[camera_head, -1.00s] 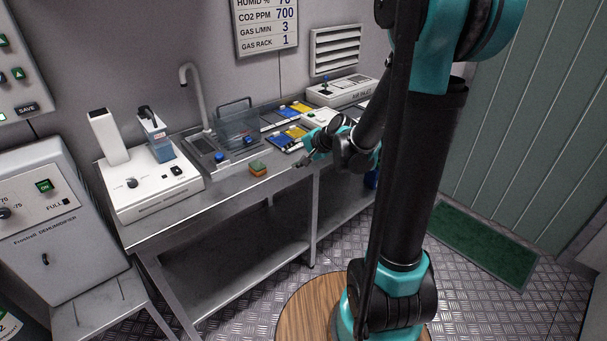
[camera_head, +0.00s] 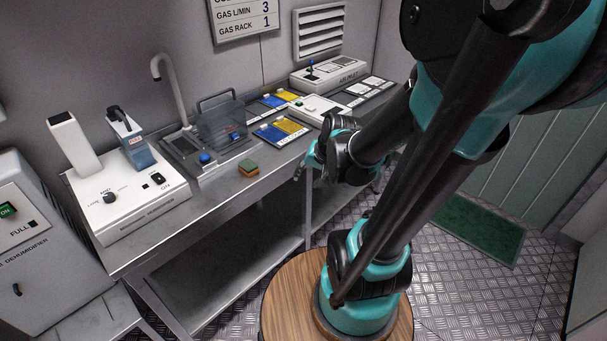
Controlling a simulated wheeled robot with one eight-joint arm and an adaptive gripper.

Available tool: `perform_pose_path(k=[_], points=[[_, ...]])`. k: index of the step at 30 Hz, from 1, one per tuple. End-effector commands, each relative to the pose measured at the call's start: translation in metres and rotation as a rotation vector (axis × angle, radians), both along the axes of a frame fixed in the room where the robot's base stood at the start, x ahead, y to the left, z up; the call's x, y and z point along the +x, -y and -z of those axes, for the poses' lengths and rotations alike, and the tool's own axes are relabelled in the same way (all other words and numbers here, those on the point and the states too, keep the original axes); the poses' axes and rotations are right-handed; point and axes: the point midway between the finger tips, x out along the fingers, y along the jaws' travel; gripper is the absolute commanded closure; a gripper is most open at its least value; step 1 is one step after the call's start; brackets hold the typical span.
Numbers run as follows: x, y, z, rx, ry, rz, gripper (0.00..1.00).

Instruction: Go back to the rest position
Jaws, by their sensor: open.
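My gripper (camera_head: 300,176) is at the end of my teal and black arm, in the middle of the head view.
A dehumidifier (camera_head: 35,255) is at the left. A green mat (camera_head: 480,232) lies on the floor.

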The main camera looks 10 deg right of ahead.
Motion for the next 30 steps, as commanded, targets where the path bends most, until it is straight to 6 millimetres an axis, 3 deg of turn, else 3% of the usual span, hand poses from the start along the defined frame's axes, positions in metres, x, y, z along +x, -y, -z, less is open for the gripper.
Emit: perform_pose_path(k=[13,22,30], points=[[-0.007,0.003,0.002,-0.023,-0.005,-0.016,0.58],[-0.059,0.026,0.019,-0.311,-0.010,-0.310,0.58],[-0.068,0.033,0.022,-0.372,-0.015,-0.374,0.58]])
